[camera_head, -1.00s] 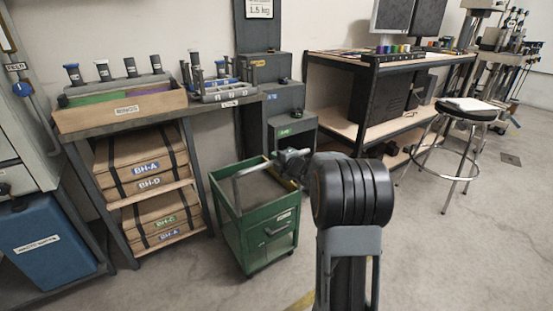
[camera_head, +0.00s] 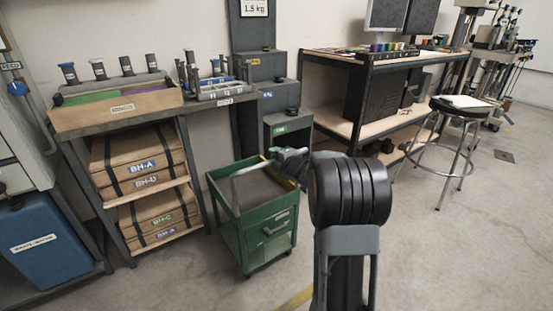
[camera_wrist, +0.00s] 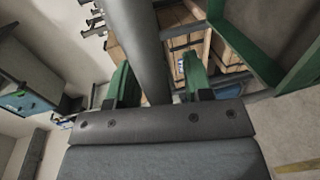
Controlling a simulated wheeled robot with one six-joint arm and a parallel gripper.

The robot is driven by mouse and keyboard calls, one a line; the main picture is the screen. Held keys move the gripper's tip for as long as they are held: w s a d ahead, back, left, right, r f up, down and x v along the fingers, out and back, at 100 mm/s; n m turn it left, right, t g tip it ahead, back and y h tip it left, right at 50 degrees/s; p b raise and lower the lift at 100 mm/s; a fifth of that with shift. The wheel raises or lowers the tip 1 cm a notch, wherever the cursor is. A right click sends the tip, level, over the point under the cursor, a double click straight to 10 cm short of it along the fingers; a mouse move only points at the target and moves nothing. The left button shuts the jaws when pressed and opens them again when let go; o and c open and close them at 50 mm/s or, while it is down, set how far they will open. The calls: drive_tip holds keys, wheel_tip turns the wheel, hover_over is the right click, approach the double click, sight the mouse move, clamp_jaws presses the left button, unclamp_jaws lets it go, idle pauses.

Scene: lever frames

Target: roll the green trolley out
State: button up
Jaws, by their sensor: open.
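The green trolley (camera_head: 268,235) stands on the floor between the wooden shelf rack and my arm in the head view. Its grey handle bar (camera_head: 250,167) runs along the top of the open tray. My gripper (camera_head: 273,155) is at the right end of the visible handle, partly hidden by my own arm. In the wrist view the green fingers of my gripper (camera_wrist: 157,65) are open, with the grey handle bar (camera_wrist: 146,45) running between them. The bar lies closer to the left finger; I cannot tell whether it touches. The trolley's green rim (camera_wrist: 243,45) shows at right.
A shelf rack with boxes (camera_head: 140,170) stands close left of the trolley. A grey cabinet (camera_head: 283,100) is behind it, and a workbench (camera_head: 345,62) and stool (camera_head: 455,108) stand to the right. The floor (camera_head: 440,255) in front and at right is clear.

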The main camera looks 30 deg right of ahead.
drive_tip(key=p+v, duration=0.3)
drive_tip(key=v, duration=1)
drive_tip(key=shift+s+p, duration=0.3)
drive_tip(key=shift+s, duration=0.15)
drive_tip(key=shift+r, duration=0.15)
drive_tip(key=s+a+r+m+g+h+p, duration=0.1)
drive_tip(key=a+r+m+g+h+p, duration=0.15)
drive_tip(key=r+m+p, duration=0.45)
drive_tip(key=s+a+r+m+g+h+p, duration=0.1)
drive_tip(key=a+r+m+h+p, duration=0.15)
drive_tip(key=r+p, duration=0.75)
drive_tip(key=s+a+r+m+g+y+p, duration=0.3)
drive_tip(key=s+a+r+m+g+p, duration=0.5)
drive_tip(key=s+a+r+p, duration=0.5)
drive_tip(key=s+a+m+p, duration=0.1)
drive_tip(key=s+p, duration=0.1)
drive_tip(key=shift+s+a+m+p, duration=0.25)
drive_tip(key=shift+s+m+p, duration=0.05)
drive_tip(key=shift+m, duration=0.05)
drive_tip(key=shift+d+g, duration=0.2)
drive_tip(key=shift+g, duration=0.05)
